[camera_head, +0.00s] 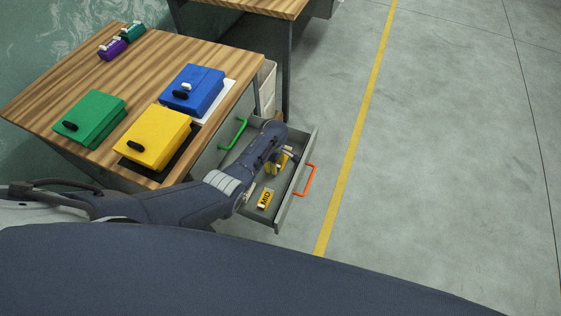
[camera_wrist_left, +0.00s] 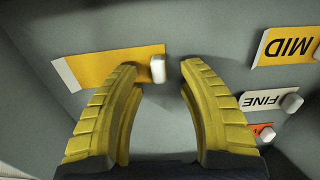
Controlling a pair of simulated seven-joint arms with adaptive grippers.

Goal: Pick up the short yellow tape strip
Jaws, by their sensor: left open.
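In the left wrist view a plain yellow strip (camera_wrist_left: 110,65) with a white end lies flat on the grey drawer floor. A small white tab (camera_wrist_left: 158,68) stands at its right end. My left gripper (camera_wrist_left: 159,74) is open, its yellow ribbed fingers on either side of the tab, with the left fingertip overlapping the strip. Whether the fingers touch it I cannot tell. In the head view my left gripper (camera_head: 276,165) is inside the open grey drawer (camera_head: 297,182), and the strip is not clear there. My right gripper is not in view.
A yellow MID label (camera_wrist_left: 288,46), a white FINE label (camera_wrist_left: 266,101) and an orange label (camera_wrist_left: 262,130) lie right of the fingers. Drawer walls surround the gripper. An orange handle (camera_head: 311,180) is on the drawer front. A wooden table (camera_head: 60,85) holds coloured cases.

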